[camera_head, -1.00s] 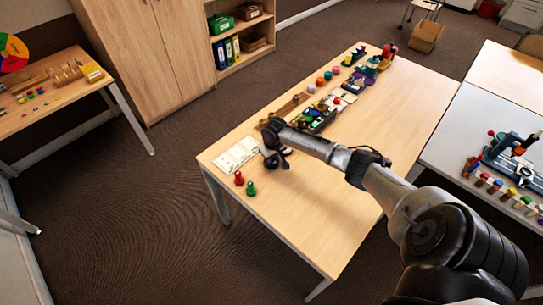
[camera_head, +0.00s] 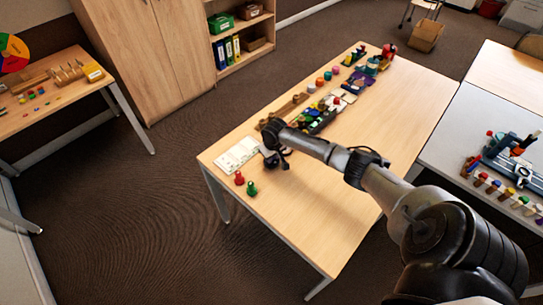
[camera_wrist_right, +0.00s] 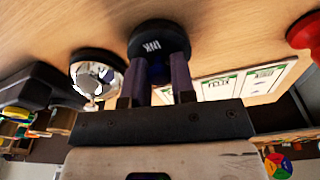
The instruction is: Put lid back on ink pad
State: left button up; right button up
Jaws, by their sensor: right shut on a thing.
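My right gripper (camera_head: 277,160) is low over the near-left end of the table, beside the white card. In the right wrist view, the fingers (camera_wrist_right: 157,80) are shut on a round black piece marked INK (camera_wrist_right: 158,40). A dark blue part of it shows between the fingers. I cannot tell whether this is the lid alone or the lid together with the pad. A shiny round silver thing (camera_wrist_right: 97,72) sits just left of it. In the head view the ink piece is too small and hidden to make out. My left gripper is not in view.
The white printed card (camera_head: 238,154) lies at the table's left end. A red peg figure (camera_head: 239,178) and a green one (camera_head: 251,188) stand near the front edge. A dark tray of coloured pieces (camera_head: 315,120) is further back. The table (camera_head: 310,215) is clear in front.

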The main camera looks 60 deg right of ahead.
jog(key=o, duration=1.5)
jog(key=shift+c, duration=0.2)
jog(key=shift+r, duration=0.15)
jog(key=shift+r+p, duration=1.15)
jog(key=shift+p, duration=0.35)
jog(key=shift+r+p, duration=2.25)
jog(key=shift+p, duration=0.45)
